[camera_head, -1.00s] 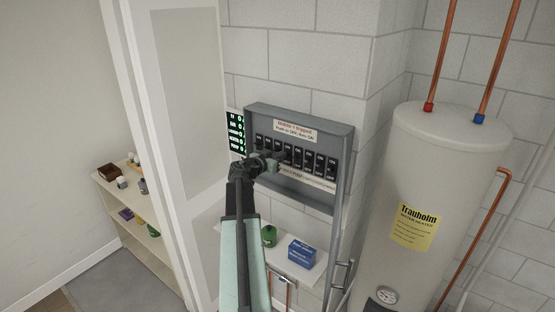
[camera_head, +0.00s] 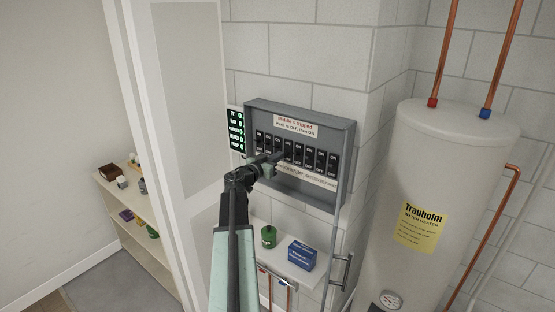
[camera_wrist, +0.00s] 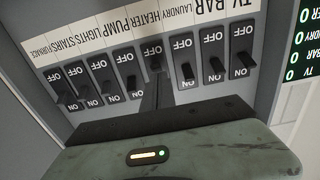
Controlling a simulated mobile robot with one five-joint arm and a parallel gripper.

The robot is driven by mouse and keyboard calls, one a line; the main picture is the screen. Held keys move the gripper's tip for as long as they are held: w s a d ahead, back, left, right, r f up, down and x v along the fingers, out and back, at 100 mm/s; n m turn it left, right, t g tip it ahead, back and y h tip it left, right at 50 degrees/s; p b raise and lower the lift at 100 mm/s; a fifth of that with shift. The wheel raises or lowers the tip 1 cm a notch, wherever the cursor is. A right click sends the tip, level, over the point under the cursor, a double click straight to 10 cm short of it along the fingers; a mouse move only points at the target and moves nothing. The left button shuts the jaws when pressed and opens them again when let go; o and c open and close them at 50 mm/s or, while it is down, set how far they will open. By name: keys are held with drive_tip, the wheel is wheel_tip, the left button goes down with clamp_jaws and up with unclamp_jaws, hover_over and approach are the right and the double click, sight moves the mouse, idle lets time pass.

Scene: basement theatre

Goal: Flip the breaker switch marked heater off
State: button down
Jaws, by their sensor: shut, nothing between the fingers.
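The breaker panel (camera_head: 345,150) is an open grey box on the block wall with a row of black switches. In the wrist view, upside down, the label strip (camera_wrist: 150,20) names them. The heater switch (camera_wrist: 154,58), fourth from the right there, sits under HEATER. Its lever looks nearer the OFF end than its neighbours' levers, which sit toward ON; its ON end is hidden by my fingers. My gripper (camera_head: 280,155) is shut and empty, its tips at the heater switch (camera_head: 288,148); it also shows in the wrist view (camera_wrist: 158,80). Contact cannot be told.
A water heater (camera_head: 440,170) with copper pipes stands to the right. Below the panel, a shelf (camera_head: 285,268) holds a green can (camera_head: 269,237) and a blue box (camera_head: 302,254). A white door (camera_head: 180,120) stands left. A lit display (camera_head: 236,130) adjoins the panel.

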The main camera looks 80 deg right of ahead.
drive_tip(key=shift+s, duration=0.2)
wheel_tip(320, 180, up, 5)
drive_tip(key=w+a+p, duration=0.1)
drive_tip(key=a+p, duration=0.1)
drive_tip(key=p, duration=0.3)
drive_tip(key=w+a+f+b, duration=0.3)
drive_tip(key=a+f+b, duration=0.1)
drive_tip(key=a, duration=0.4)
drive_tip(key=shift+w+a+f, duration=0.15)
drive_tip(key=shift+w+a, duration=0.15)
drive_tip(key=shift+w, duration=0.05)
